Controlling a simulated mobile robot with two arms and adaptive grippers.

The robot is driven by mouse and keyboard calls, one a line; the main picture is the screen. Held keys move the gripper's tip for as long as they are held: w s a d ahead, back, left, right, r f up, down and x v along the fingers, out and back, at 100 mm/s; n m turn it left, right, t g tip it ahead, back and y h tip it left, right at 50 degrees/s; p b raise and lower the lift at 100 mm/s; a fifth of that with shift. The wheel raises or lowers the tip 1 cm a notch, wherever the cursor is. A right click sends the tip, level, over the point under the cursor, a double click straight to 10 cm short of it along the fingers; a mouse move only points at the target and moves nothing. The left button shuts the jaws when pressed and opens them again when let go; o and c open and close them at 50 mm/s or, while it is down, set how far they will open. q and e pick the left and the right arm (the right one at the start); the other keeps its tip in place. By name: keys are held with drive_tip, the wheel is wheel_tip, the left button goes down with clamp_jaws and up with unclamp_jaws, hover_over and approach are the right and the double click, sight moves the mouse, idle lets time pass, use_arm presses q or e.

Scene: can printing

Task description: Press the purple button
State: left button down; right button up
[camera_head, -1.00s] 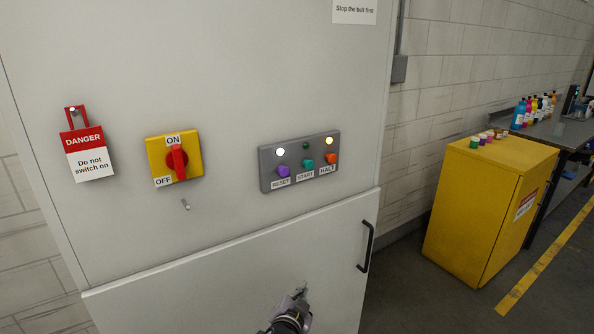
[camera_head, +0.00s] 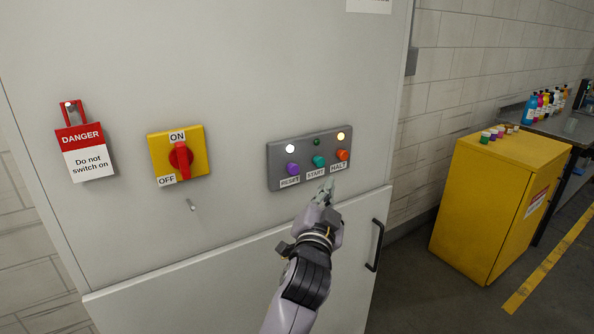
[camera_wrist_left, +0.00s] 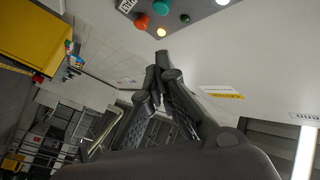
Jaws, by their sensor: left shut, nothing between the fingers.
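The purple button (camera_head: 293,168) sits at the left of a grey control panel (camera_head: 275,180) on the cabinet, above a RESET label. A green button (camera_head: 318,161) marked START and an orange button (camera_head: 342,155) marked HALT are to its right. My left gripper (camera_head: 329,187) is shut and empty, just below the panel near the HALT label, right of and lower than the purple button. In the left wrist view the shut fingertips (camera_wrist_left: 162,58) point up toward the panel; the orange button (camera_wrist_left: 141,21) and green button (camera_wrist_left: 162,6) show, the purple one is out of frame. My right gripper is not seen.
A yellow rotary switch (camera_head: 180,156) with a red handle and a DANGER tag (camera_head: 84,150) are left on the cabinet. A black door handle (camera_head: 376,245) is at lower right. A yellow cabinet (camera_head: 491,205) with small pots stands right. White and amber lamps on the panel are lit.

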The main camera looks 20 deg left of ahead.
use_arm(q)
drive_tip(key=w+a, duration=0.5)
drive_tip(key=a, duration=0.2)
drive_tip(key=shift+w, duration=0.25)
idle(1.6)
drive_tip(key=shift+w+a+p, duration=0.25)
drive_tip(key=shift+a+p, duration=0.05)
drive_tip(key=shift+a, duration=0.05)
drive_tip(key=shift+w+a, duration=0.5)
drive_tip(key=shift+a, duration=0.2)
idle(1.2)
drive_tip(key=shift+d, duration=0.1)
drive_tip(key=shift+s+d, duration=0.75)
drive_tip(key=shift+d, duration=0.15)
drive_tip(key=shift+s+d+p, duration=0.15)
drive_tip(key=shift+s+d, duration=0.65)
drive_tip(key=shift+d, duration=0.2)
drive_tip(key=shift+s+d+p, duration=0.15)
drive_tip(key=shift+s+d, duration=0.6)
drive_tip(key=shift+d, duration=0.25)
